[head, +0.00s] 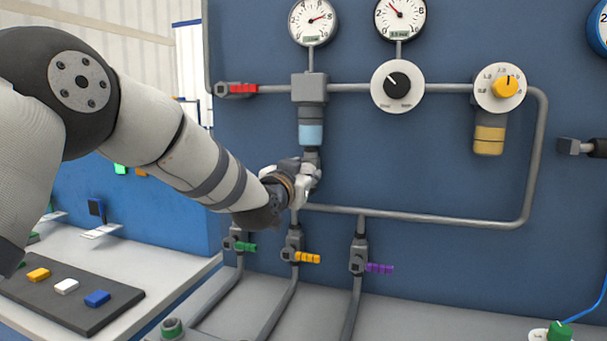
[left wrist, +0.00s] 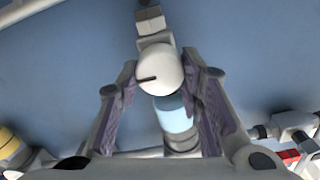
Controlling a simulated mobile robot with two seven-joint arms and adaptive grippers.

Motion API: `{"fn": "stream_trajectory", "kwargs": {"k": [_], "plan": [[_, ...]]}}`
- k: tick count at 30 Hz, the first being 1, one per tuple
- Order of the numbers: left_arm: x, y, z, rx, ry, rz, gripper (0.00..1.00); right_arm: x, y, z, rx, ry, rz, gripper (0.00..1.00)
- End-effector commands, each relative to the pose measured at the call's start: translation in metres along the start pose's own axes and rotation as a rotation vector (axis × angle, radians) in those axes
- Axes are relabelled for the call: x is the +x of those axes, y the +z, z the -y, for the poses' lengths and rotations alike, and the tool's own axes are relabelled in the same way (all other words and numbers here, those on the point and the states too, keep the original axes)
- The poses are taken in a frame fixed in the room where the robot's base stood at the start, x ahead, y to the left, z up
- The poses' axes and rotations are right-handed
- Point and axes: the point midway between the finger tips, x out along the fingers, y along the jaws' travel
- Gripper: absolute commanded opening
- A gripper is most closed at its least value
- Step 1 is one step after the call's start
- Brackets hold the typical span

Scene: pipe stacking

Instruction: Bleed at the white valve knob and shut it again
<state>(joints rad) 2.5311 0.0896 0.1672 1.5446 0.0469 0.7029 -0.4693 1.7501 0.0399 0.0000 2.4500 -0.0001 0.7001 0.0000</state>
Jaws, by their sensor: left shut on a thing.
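The white valve knob (left wrist: 162,66) sits between my left fingers in the left wrist view, below the light blue filter bowl on the panel. Its dark line mark points to the left in that view. My left gripper (head: 308,178) is at the panel, shut on the knob, one finger on each side. In the head view the gripper hides most or all of the knob. The light blue bowl (head: 311,134) hangs just above the gripper, and it also shows in the left wrist view (left wrist: 174,115). My right gripper is in neither view.
Above are two gauges (head: 313,20) (head: 401,17), a black dial (head: 397,86) and a yellow knob (head: 505,86). A red-handled valve (head: 240,89) is at upper left. Green (head: 245,247), yellow (head: 306,258) and purple (head: 379,268) handled valves sit below my gripper. A grey pipe (head: 430,217) runs right.

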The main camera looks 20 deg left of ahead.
Motion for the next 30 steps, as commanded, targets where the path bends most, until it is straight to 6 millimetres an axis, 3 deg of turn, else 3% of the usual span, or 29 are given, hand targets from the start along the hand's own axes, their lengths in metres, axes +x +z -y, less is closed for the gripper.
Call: {"fn": "stream_trajectory", "kwargs": {"k": [11, 30], "plan": [[0.0002, 0.0002, 0.0014, -0.183, -0.001, 0.000, 0.06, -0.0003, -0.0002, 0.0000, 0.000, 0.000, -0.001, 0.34], [0.0003, 0.0020, 0.0027, -0.789, -0.001, 0.002, 0.06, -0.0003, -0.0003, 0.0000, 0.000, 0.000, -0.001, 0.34]]}}
